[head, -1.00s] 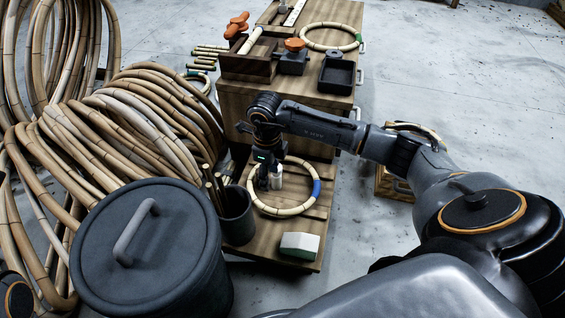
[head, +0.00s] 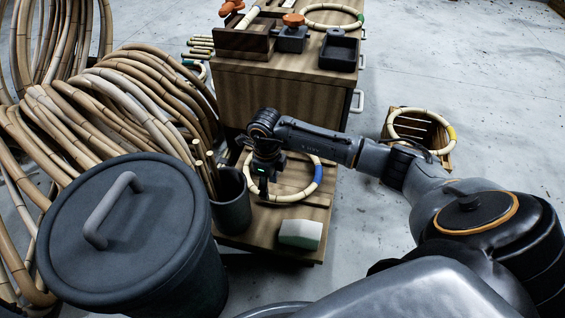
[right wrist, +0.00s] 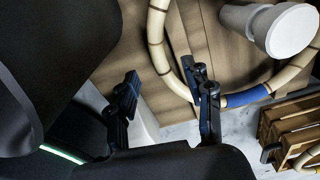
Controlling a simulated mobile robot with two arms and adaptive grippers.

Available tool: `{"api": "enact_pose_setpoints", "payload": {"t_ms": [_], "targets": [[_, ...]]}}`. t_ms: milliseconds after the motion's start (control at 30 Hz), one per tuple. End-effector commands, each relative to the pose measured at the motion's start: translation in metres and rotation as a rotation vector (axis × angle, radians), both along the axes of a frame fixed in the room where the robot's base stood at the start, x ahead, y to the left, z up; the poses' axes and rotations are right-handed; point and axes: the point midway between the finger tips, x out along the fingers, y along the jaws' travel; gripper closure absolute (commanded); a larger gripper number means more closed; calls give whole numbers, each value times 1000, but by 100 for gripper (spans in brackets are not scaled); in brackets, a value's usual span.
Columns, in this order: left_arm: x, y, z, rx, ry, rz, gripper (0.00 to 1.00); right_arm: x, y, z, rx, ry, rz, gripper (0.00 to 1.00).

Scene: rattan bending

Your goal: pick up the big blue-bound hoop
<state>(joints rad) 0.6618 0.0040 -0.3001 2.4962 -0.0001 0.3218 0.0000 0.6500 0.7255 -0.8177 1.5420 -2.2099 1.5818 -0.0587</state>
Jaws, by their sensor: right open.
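The big blue-bound hoop (head: 292,197) lies flat on the low wooden shelf, its blue binding (head: 318,174) on the right side. In the right wrist view the pale hoop (right wrist: 157,55) curves down behind one finger to its blue binding (right wrist: 247,97). My right gripper (head: 264,188) points down over the hoop's left side. In the right wrist view the gripper (right wrist: 165,82) is open, and part of the rim shows between its fingertips. I cannot tell how far above the rim they are. My left gripper is out of view.
A white cylinder (right wrist: 292,30) stands inside the hoop. A dark cup of sticks (head: 232,207) is left of the gripper, a white-green block (head: 300,234) in front. A lidded bin (head: 125,235) and rattan coils (head: 130,95) fill the left. A crate (head: 440,143) bears a yellow-bound hoop.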

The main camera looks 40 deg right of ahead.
Motion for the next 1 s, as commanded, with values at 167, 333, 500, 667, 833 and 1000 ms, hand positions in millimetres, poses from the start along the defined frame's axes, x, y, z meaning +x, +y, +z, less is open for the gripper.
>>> {"api": "enact_pose_setpoints", "payload": {"t_ms": [167, 333, 500, 667, 833, 1000], "targets": [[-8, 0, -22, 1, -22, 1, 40, 0, 0, -29, 1, 1, 1, 49], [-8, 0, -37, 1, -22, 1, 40, 0, 0, -48, 1, 1, 2, 49], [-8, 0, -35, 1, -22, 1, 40, 0, 0, -46, 0, 0, 1, 49], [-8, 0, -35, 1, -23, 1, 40, 0, -1, -46, 0, 0, 1, 65], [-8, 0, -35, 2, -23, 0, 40, 0, -1, -46, 0, 0, 1, 100], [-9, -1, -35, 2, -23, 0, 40, 0, -1, -45, -1, -1, 1, 100]]}}
